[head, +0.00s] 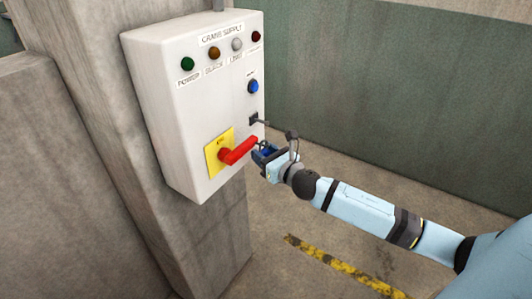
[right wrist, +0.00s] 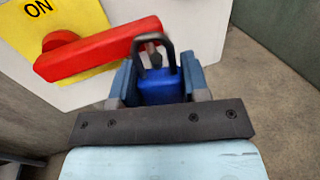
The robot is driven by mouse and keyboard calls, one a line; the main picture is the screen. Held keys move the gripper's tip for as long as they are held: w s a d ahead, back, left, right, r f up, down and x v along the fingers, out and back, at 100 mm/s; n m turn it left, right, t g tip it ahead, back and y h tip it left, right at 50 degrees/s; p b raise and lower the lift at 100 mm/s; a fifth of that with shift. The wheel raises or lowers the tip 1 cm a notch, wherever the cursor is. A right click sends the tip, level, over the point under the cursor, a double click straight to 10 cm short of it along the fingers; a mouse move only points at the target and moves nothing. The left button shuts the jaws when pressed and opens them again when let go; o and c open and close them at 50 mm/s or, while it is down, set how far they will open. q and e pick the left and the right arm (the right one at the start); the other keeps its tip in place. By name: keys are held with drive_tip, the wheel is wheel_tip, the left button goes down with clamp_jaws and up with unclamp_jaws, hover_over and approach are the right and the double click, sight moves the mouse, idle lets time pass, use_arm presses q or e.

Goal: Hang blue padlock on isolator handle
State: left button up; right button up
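The red isolator handle (head: 238,151) sits on a yellow plate (head: 213,162) low on the white cabinet's front. Its free end points right and slightly up, towards my right gripper. In the right wrist view the handle (right wrist: 95,52) crosses the upper left. My right gripper (head: 265,153) is shut on the blue padlock (right wrist: 158,88), one finger on each side of its body. The padlock's dark shackle (right wrist: 171,55) stands up and overlaps the handle's tip in this view. I cannot tell whether it passes through or around the handle. My left gripper is out of view.
The white "CRANE SUPPLY" cabinet (head: 165,95) hangs on a concrete column (head: 100,100). A blue button (head: 253,87) and a small dark latch (head: 254,119) are on its right side, above my gripper. Open floor with a yellow stripe (head: 340,266) lies below my arm.

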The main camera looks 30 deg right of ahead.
drive_tip(key=o, duration=0.3)
drive_tip(key=shift+f, duration=0.3)
drive_tip(key=shift+o, duration=0.9)
drive_tip(key=shift+f, duration=0.1)
drive_tip(key=shift+s, duration=0.1)
drive_tip(key=s+d+b, duration=0.2)
drive_tip(key=s, duration=1.1)
drive_tip(key=shift+s+r+b, duration=0.25)
drive_tip(key=shift+r+b, duration=0.05)
drive_tip(key=shift+d+f, duration=0.1)
